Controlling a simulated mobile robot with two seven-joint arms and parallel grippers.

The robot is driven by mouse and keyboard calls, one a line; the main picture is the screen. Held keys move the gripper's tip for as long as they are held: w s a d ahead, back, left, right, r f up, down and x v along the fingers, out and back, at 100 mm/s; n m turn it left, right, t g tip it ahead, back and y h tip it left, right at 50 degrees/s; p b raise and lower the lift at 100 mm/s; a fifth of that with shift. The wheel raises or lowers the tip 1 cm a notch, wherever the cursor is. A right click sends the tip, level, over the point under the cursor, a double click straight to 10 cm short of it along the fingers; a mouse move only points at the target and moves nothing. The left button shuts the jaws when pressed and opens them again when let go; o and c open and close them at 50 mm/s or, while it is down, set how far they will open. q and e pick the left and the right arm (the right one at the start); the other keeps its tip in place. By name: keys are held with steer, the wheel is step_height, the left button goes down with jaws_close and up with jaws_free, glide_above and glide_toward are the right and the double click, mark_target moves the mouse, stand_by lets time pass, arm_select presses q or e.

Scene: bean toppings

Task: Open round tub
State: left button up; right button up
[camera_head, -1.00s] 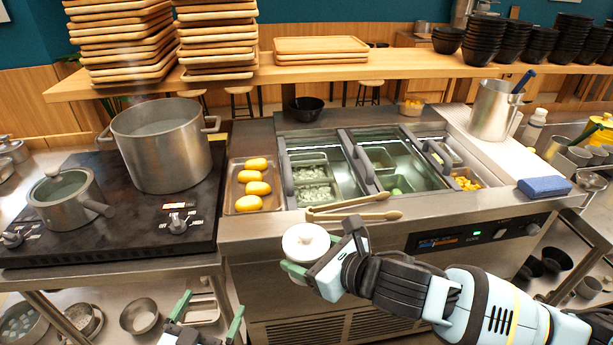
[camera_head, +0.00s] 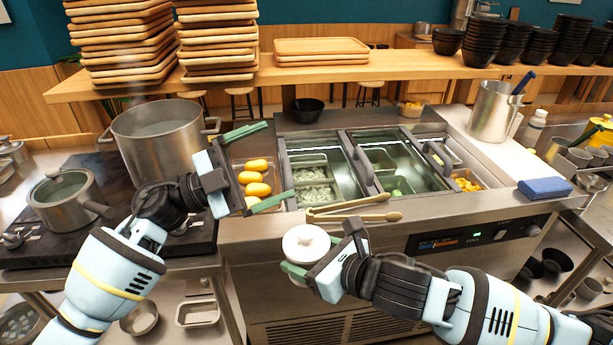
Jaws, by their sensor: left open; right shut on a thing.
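A white round tub (camera_head: 306,243) with a knobbed lid on it is in the lower middle of the head view, in front of the counter edge. My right gripper (camera_head: 292,268) is shut on the tub's body from the right, with a green finger showing at its left side. My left gripper (camera_head: 262,167) is open and empty. It is up and to the left of the tub, above the tray of yellow buns, its two green fingers spread apart and pointing right.
Wooden tongs (camera_head: 354,209) lie on the counter's front edge just behind the tub. The cold well (camera_head: 340,150) holds several food pans. A large pot (camera_head: 160,150) and a lidded saucepan (camera_head: 66,200) stand on the stove at left. A blue sponge (camera_head: 545,187) lies at right.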

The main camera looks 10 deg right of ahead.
mark_target(307, 232)
arm_select(q)
steer(key=s+d+m+g+y, duration=0.5)
steer(key=s+d+g+y, duration=0.25)
steer(key=d+y, duration=0.45)
steer(key=w+a+r+n+t+y, duration=0.1)
steer(key=w+a+n+t+y, duration=0.1)
steer(key=a+n+t+y, duration=0.5)
steer(key=shift+s+d+f+m+g+y, duration=0.1)
steer(key=shift+d+f+m+g+y, duration=0.35)
steer(key=shift+f, duration=1.55)
steer(key=shift+d+f+m+g+y, duration=0.1)
steer(key=shift+f+m+g+y, duration=0.4)
steer(key=shift+f, duration=1.5)
steer(key=shift+s+d+f+m+g+y, duration=0.15)
steer(key=shift+f+m, duration=0.6)
steer(key=shift+f, duration=1.25)
steer(key=shift+w, duration=0.1)
steer(key=c, duration=1.1)
steer(key=shift+r, duration=0.3)
